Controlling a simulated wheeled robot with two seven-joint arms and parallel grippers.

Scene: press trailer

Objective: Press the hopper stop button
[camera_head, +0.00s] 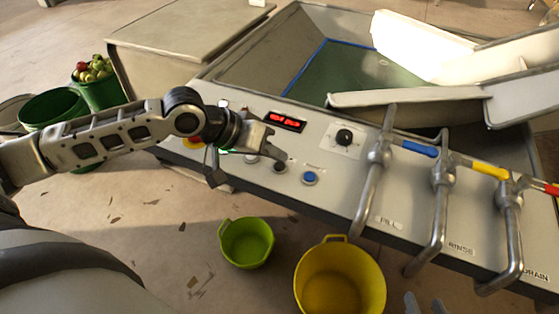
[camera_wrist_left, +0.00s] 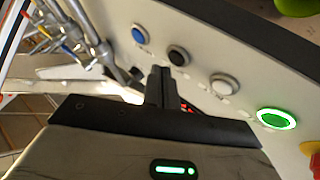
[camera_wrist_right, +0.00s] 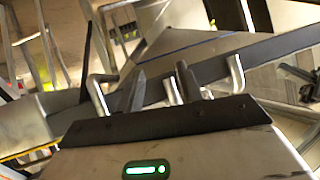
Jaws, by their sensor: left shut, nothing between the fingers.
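The grey control panel (camera_head: 232,172) carries a row of buttons; I cannot read their labels. The black button (camera_head: 279,167) is between a white button (camera_head: 250,159) and a blue button (camera_head: 310,178). In the left wrist view, the black button (camera_wrist_left: 179,55), blue button (camera_wrist_left: 140,34), white button (camera_wrist_left: 223,84) and lit green button (camera_wrist_left: 276,118) show clearly. My left gripper (camera_head: 280,154) is shut and empty, its tips close to the black button; I cannot tell if they touch. My right gripper (camera_wrist_right: 161,85) is open and empty, low at the head view's bottom edge.
A red-and-yellow button (camera_head: 193,143) is partly behind my left arm. A black knob (camera_head: 344,137) and red display (camera_head: 285,121) sit behind the buttons. Metal pipes with valve handles (camera_head: 376,170) stand at right. Green (camera_head: 246,243) and yellow (camera_head: 340,280) buckets stand in front.

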